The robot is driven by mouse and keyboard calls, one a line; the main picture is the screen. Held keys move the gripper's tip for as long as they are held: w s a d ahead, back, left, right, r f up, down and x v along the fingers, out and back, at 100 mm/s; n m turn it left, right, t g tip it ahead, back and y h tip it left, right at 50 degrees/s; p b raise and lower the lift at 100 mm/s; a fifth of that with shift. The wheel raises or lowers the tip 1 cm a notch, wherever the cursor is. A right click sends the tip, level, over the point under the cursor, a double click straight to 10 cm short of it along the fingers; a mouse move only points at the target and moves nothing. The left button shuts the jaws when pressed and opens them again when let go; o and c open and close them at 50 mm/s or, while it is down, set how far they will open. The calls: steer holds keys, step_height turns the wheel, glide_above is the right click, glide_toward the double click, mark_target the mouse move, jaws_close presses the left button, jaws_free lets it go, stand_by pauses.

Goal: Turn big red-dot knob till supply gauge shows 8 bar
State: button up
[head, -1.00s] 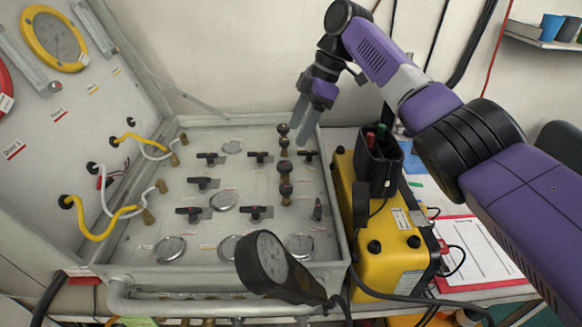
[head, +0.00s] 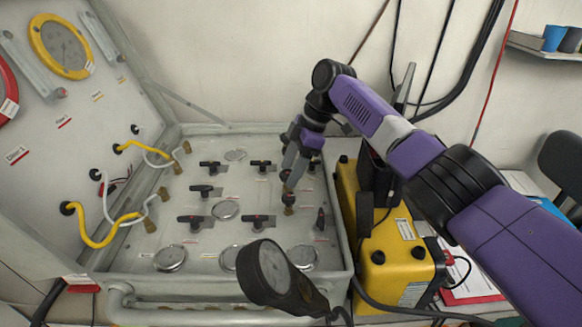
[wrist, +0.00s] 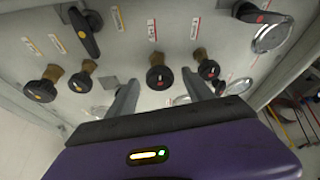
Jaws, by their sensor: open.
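My gripper (head: 293,165) is open and points down over the column of black knobs on the right part of the grey panel (head: 150,225). In the wrist view, a black red-dot knob (wrist: 160,76) on a brass stem lies between the lines of the two fingers. A second red-dot knob (wrist: 208,69) is just right of it, near the right finger. I cannot tell contact, or which of the two is bigger. Several round dial gauges (head: 170,258) are set in the panel. I cannot tell which is the supply gauge, and their readings are too small to make out.
Two yellow-dot knobs (wrist: 82,82) lie left of the fingers. Black lever handles (head: 258,221) stand nearby on the panel. A black gauge on a stalk (head: 268,270) rises at the panel's front edge. A yellow case (head: 385,255) stands close on the right.

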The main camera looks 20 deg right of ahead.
jaws_close()
steer(key=shift+p, duration=0.4)
